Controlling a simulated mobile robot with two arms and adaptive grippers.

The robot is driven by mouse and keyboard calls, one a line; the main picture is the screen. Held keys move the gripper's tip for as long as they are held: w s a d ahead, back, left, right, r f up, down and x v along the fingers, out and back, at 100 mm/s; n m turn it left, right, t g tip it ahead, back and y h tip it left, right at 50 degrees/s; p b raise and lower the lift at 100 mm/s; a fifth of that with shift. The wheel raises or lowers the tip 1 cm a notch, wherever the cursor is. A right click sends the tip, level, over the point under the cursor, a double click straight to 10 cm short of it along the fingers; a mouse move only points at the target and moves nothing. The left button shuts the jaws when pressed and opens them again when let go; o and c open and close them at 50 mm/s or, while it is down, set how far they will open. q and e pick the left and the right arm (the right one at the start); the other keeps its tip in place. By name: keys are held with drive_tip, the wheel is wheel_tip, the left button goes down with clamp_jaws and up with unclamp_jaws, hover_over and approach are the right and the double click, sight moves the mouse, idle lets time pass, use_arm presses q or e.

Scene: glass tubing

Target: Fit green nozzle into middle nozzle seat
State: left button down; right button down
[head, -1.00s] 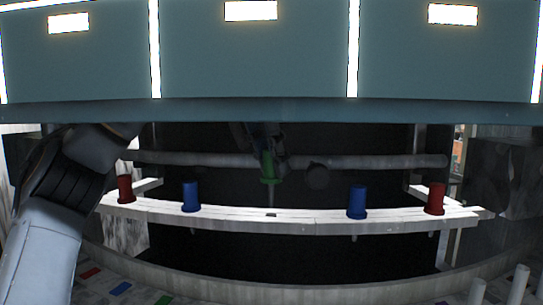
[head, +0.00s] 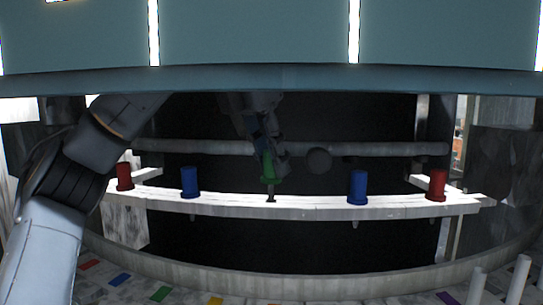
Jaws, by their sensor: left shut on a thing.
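The green nozzle (head: 268,168) is upright above the middle of the white beam (head: 312,204). My left gripper (head: 268,154) comes down from above and is shut on it. The middle nozzle seat (head: 271,199) is a small dark opening in the beam, directly below the green nozzle. The nozzle's thin stem points down at the seat; I cannot tell whether its tip is inside. The green flange is still apart from the beam. My right gripper is not in view.
A red nozzle (head: 124,177) and a blue nozzle (head: 190,183) stand on the beam at left. A blue nozzle (head: 357,187) and a red nozzle (head: 437,185) stand at right. A teal panel (head: 250,35) hangs across the top. Coloured floor marks lie below.

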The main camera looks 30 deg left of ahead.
sight(272, 177)
use_arm(q)
drive_tip(key=shift+f+b, duration=1.25)
drive_tip(key=shift+f, duration=0.4)
drive_tip(key=c, duration=1.1)
unclamp_jaws()
drive_tip(key=shift+r, duration=0.1)
drive_tip(key=shift+r, duration=0.1)
drive_tip(key=shift+v, duration=3.65)
drive_tip(key=shift+s, duration=0.1)
